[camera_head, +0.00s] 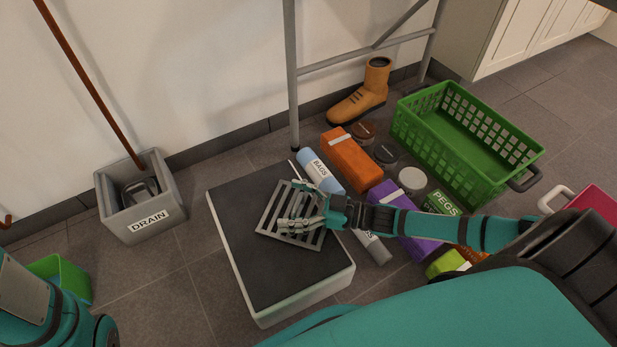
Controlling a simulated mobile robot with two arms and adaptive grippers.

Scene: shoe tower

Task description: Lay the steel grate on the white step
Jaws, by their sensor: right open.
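The steel grate (272,217), a grey square of parallel bars, appears to lie flat on the black top of the white step (240,265). It sits toward the right side of the top, turned a little against the step's edges. My right gripper (293,206) is open over the right part of the grate and hides some of its bars. I cannot tell whether its fingers touch the grate. My left arm shows at the lower left, but its gripper is out of the picture.
A grey bin marked DRAIN (148,212) stands left of the step. Right of the step are a blue roll (318,170), an orange box (350,158), a purple box (415,237) and jars. A boot (362,95) and a green basket (470,150) stand behind.

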